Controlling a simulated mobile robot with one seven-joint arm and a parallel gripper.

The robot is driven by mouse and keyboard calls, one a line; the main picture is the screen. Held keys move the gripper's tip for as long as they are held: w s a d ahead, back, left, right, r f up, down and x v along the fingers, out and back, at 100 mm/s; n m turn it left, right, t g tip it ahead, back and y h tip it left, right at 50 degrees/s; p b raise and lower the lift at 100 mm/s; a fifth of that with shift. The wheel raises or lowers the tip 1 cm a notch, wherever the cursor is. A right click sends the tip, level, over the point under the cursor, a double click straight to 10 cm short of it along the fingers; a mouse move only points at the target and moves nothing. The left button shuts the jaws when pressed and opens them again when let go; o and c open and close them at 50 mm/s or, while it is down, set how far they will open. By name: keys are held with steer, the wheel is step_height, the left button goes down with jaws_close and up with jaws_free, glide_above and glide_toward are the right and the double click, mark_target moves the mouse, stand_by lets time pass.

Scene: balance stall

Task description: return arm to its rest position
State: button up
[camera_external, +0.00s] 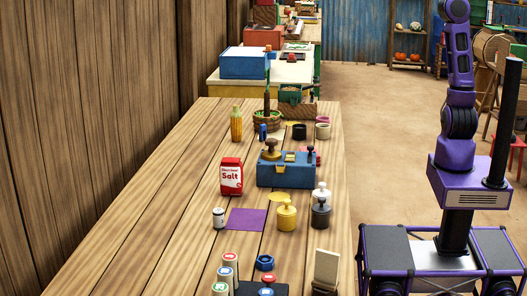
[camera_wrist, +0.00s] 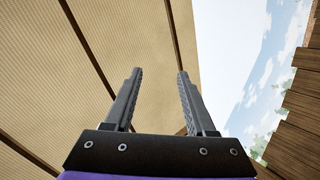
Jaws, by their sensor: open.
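My purple arm stands on my base at the right in the external view, beside the wooden table (camera_external: 185,185). The arm reaches up past the top edge of that picture, so my gripper is out of sight there. In the wrist view my gripper (camera_wrist: 158,78) has its two dark fingers apart, with nothing between them. Behind the fingers are a pale ribbed surface with dark beams and a strip of sky, with no table objects near.
A wooden wall (camera_external: 90,110) runs along the left. Open floor (camera_external: 375,120) lies behind my base.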

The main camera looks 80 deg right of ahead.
steer(key=w+d+f+m+g+h+p, duration=0.1)
steer(key=w+d+f+m+g+h, duration=0.45)
steer(key=w+d+f+m, duration=0.6)
steer(key=w+f+g+y+p, duration=0.1)
steer(key=w+f+g, duration=0.1)
steer(key=f, duration=0.7)
steer(key=w+f+g+y, duration=0.1)
steer(key=w+f+g, duration=0.15)
steer(key=f, duration=0.65)
steer(key=s+a+f+m+g+y+p, duration=0.1)
steer(key=s+a+f+g, duration=0.25)
steer(key=f, duration=0.75)
steer(key=s+a+f+m+g+y+p, duration=0.1)
steer(key=s+a+f+g+y, duration=0.3)
steer(key=f, duration=0.6)
steer(key=s+a+f+g, duration=0.2)
steer(key=s+a+f, duration=0.2)
steer(key=s+f, duration=0.2)
steer(key=s+a+f+g+h, duration=0.1)
steer(key=s+a+f+g, duration=0.1)
steer(key=s+f, duration=0.4)
steer(key=s+a+f+g+p, duration=0.1)
steer(key=s+a+f, duration=0.4)
steer(key=f, duration=0.5)
steer(key=shift+s+a+f+m+g, duration=0.3)
steer(key=shift+s+g, duration=0.25)
steer(key=shift+s, duration=0.5)
steer(key=shift+h, duration=0.25)
